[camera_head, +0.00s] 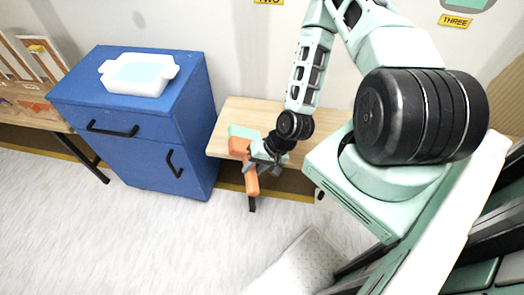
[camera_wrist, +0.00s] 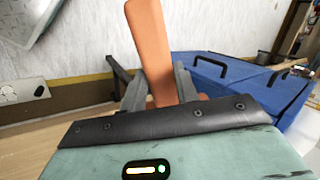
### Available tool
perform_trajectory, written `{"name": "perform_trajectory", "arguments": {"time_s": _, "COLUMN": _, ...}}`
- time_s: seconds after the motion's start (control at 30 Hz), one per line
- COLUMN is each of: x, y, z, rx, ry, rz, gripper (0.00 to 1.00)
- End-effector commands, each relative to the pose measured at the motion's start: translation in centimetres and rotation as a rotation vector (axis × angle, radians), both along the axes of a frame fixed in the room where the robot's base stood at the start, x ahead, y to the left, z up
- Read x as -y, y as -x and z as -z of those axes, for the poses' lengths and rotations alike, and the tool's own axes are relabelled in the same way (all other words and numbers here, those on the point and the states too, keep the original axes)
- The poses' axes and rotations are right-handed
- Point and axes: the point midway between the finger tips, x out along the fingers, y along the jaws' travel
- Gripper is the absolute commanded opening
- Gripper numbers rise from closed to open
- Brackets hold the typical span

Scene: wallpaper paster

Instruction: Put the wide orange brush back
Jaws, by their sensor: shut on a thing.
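The wide orange brush (camera_head: 251,181) is at the left end of the small wooden table, partly hidden by my gripper. My gripper (camera_head: 259,166) is shut on it; one orange part extends toward the front, past the table edge, and another orange part lies up and left of the fingers. In the wrist view the brush's long orange piece (camera_wrist: 150,45) stands up between the two dark fingers of my gripper (camera_wrist: 150,84). The brush's lower part is hidden behind the gripper body there. I cannot tell whether the brush touches the table.
The wooden table (camera_head: 243,109) stands against the wall. A mint-coloured piece (camera_head: 240,131) shows beside the brush. A blue cabinet (camera_head: 140,165) stands close on the left, with a white tray (camera_head: 138,75) on top. Another wooden table (camera_head: 22,112) is at far left. Open floor lies in front.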

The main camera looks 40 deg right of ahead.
Motion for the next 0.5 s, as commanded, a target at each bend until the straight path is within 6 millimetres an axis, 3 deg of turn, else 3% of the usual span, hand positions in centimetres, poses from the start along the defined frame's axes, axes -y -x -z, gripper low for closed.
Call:
{"name": "perform_trajectory", "arguments": {"time_s": 0.2, "x": 3.1, "y": -1.1, "z": 1.5, "rx": -0.101, "ry": 0.167, "rz": 0.079, "gripper": 0.01}}
{"name": "perform_trajectory", "arguments": {"time_s": 0.5, "x": 7.0, "y": -4.8, "z": 0.8, "rx": -0.255, "ry": 0.337, "rz": 0.22, "gripper": 0.01}}
